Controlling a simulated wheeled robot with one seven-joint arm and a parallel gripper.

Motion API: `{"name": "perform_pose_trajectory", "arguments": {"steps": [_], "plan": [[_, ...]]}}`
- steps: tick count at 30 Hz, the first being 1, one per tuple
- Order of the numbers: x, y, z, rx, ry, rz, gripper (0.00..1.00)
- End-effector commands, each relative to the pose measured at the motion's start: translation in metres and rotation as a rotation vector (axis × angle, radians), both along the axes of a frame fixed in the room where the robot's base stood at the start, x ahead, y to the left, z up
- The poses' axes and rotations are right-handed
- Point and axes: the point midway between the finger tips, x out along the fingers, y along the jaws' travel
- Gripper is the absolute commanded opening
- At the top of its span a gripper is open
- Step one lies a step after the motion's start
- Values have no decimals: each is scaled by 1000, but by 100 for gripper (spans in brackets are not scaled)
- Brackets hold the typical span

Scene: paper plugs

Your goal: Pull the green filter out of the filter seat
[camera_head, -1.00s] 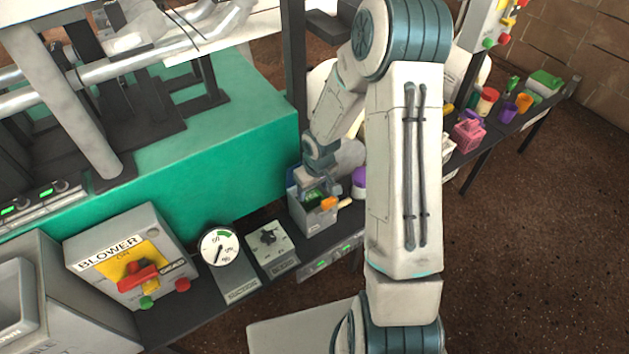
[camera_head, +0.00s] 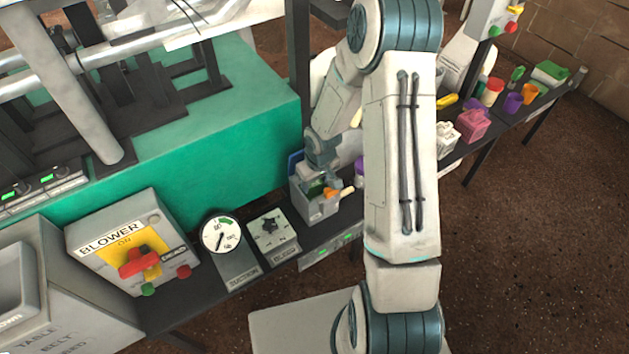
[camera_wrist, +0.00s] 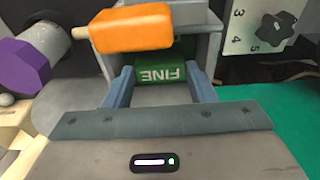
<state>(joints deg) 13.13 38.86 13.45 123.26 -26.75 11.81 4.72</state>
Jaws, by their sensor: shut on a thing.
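The green filter (camera_wrist: 160,73), marked FINE, sits between the two fingers of my gripper (camera_wrist: 160,80) in the wrist view, with its label upside down there. My gripper is shut on it. The filter is at the grey filter seat (camera_head: 317,208), a box on the narrow shelf, and shows as a small green patch in the head view (camera_head: 316,188). How deep the filter sits in the seat I cannot tell. An orange piece with a pale tip (camera_wrist: 132,28) is on the seat's near side, just beyond the filter in the wrist view.
A purple knob-like part (camera_wrist: 18,68) is left in the wrist view. A dial panel (camera_head: 272,231) and round gauge (camera_head: 221,232) stand left of the seat. The green machine side (camera_head: 200,165) rises behind. Pink and white containers (camera_head: 472,124) are to the right.

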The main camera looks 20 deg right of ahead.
Motion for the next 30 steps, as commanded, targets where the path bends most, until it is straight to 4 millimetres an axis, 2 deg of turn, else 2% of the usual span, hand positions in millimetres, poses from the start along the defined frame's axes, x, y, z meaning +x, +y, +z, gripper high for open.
{"name": "perform_pose_trajectory", "arguments": {"steps": [30], "plan": [[0,0,12,0,-1,-1,21]]}}
